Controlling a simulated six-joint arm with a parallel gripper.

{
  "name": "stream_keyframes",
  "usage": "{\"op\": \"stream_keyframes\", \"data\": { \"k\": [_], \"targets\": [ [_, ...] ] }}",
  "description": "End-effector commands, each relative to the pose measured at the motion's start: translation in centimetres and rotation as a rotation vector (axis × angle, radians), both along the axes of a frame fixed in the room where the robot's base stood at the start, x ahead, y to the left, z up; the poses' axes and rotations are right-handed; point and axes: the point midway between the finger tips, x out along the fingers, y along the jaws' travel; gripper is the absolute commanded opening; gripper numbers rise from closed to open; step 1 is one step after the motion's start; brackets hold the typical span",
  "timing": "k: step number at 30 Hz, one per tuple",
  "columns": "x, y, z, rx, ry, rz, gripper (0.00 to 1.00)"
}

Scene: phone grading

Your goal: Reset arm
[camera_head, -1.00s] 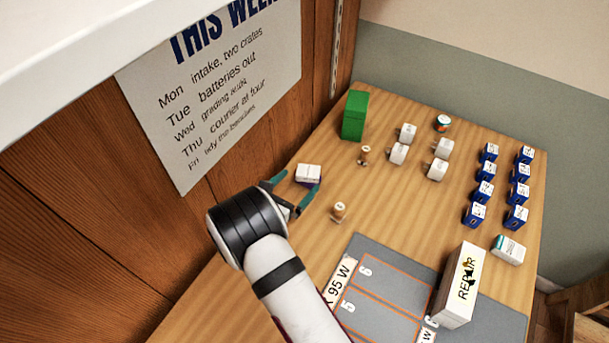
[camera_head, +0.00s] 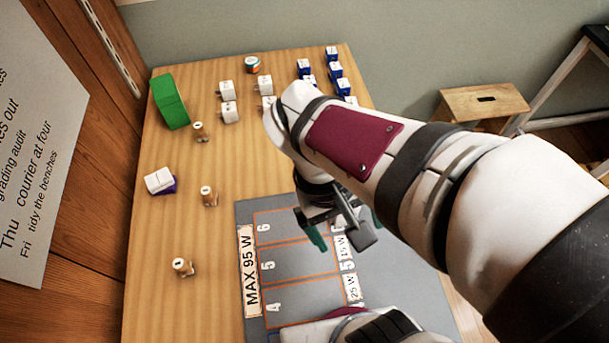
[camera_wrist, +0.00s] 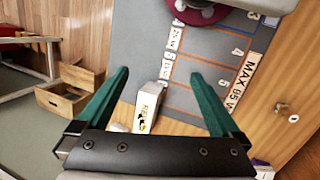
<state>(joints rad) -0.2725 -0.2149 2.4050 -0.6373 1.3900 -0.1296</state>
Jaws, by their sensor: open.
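My gripper (camera_head: 345,230) is above the grey mat (camera_head: 285,210) in the head view, with its teal fingers apart and nothing between them. In the wrist view, my gripper (camera_wrist: 160,75) also shows spread fingers.
A green box (camera_head: 170,102) stands at the back left. Several white cubes (camera_head: 228,91), several blue-and-white blocks (camera_head: 335,70) and a small can (camera_head: 252,64) are at the back. Small wooden pegs (camera_head: 208,196) stand left of the mat.

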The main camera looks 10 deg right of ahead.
Motion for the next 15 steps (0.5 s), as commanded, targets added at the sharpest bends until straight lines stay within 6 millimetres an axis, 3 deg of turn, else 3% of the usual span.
{"op": "stream_keyframes", "data": {
  "k": [1,3,6,15],
  "targets": [
    [-1.9,0.5,0.4,0.106,-0.051,-0.198,1.00],
    [-3.5,2.0,0.7,0.238,-0.104,-0.423,1.00],
    [-4.2,3.4,1.0,0.343,-0.145,-0.592,1.00],
    [-4.3,3.8,1.1,0.370,-0.152,-0.629,1.00]
  ]
}}
